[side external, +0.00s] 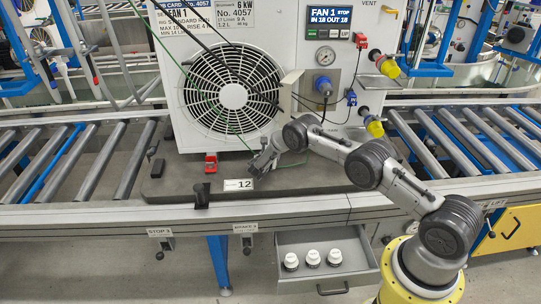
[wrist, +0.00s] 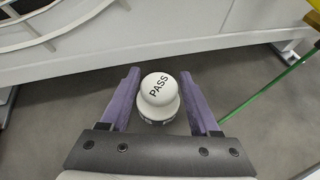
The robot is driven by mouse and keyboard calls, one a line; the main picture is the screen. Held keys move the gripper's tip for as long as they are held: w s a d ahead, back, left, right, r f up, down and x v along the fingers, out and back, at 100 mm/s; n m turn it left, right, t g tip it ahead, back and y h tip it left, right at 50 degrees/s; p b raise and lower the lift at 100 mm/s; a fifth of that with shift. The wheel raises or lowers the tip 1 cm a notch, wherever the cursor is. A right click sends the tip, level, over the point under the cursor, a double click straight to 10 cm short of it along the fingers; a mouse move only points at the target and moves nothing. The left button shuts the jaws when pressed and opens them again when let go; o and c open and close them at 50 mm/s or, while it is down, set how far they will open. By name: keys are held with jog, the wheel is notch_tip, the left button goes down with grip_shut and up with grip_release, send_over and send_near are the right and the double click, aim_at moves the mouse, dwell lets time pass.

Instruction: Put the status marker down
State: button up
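The status marker (wrist: 158,95) is a white round knob on a wider base, with PASS printed on top. In the wrist view it stands between the two purple fingers of my gripper (wrist: 160,72), with a narrow gap on each side. The gripper looks open around it. The marker seems to rest on the grey plate (wrist: 255,85), though its underside is hidden. In the side view my gripper (side external: 262,163) is low over the plate, in front of the fan unit (side external: 290,50); the marker cannot be made out there.
An open drawer (side external: 300,284) below holds three white knobs (side external: 313,258). A green cable (wrist: 265,92) runs right of the gripper.

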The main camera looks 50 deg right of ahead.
jog(key=shift+r, duration=0.2)
jog(key=v, duration=1.2)
jog(key=s+a+r+m+g+y, duration=0.1)
jog(key=s+r+m+g, duration=0.1)
jog(key=s+r+m, duration=0.9)
jog(key=s+a+r+m+g+y, duration=0.15)
jog(key=s+r, duration=0.45)
jog(key=r, duration=1)
jog(key=s+a+r+m+t+y, duration=0.1)
jog(key=s+a+r+m+y, duration=0.1)
jog(key=s, duration=0.6)
jog(key=s+a+r+m+t+y, duration=0.1)
jog(key=s+a+r+m+y, duration=0.1)
jog(key=s+a+m+y, duration=0.2)
jog(key=s+a+r+m+t+y, duration=0.1)
jog(key=s+a+r+m+y, duration=0.1)
jog(key=s+a, duration=0.5)
jog(key=s+m+y, duration=0.1)
jog(key=s+m, duration=0.1)
jog(key=s, duration=0.3)
jog(key=shift+s+a+m, duration=0.25)
jog(key=shift+s+m, duration=0.1)
jog(key=shift+r, duration=0.1)
